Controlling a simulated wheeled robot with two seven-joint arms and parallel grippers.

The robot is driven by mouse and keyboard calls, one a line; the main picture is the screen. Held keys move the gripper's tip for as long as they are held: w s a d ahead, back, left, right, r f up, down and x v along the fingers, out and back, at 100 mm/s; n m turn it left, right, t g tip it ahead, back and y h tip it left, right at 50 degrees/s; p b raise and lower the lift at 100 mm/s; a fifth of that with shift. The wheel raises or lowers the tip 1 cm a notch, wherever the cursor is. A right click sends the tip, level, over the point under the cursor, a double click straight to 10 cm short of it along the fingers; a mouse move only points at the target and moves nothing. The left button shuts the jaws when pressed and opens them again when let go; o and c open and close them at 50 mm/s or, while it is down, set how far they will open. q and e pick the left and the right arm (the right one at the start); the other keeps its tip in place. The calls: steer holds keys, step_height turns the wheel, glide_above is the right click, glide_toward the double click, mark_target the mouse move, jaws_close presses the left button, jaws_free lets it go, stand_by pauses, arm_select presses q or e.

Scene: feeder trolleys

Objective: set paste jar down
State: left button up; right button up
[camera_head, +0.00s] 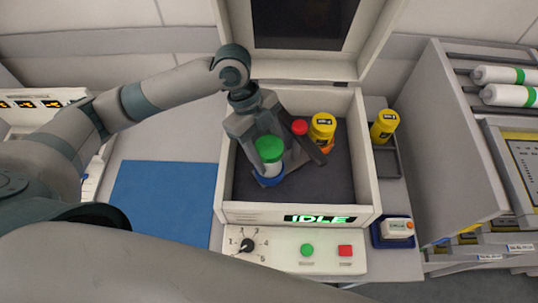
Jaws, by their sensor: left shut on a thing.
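The paste jar (271,166), pale with a green lid, is upright inside the open machine box (227,190). My left gripper (268,160) reaches down into the box from above and is shut on this jar. A blue ring-shaped holder (267,181) shows at the jar's foot; I cannot tell whether the jar rests fully in it. My right gripper is not in view.
The box lid (290,68) stands open behind. The front panel shows IDLE (320,218), a dial (247,245), a green button (307,249) and a red one (345,250). A yellow jar (384,125) stands in a right-hand tray. The blue mat (165,195) is clear.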

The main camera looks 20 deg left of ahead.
arm_select(q)
steer(key=shift+f, duration=1.3)
steer(key=shift+f, duration=0.1)
steer(key=o, duration=1.5)
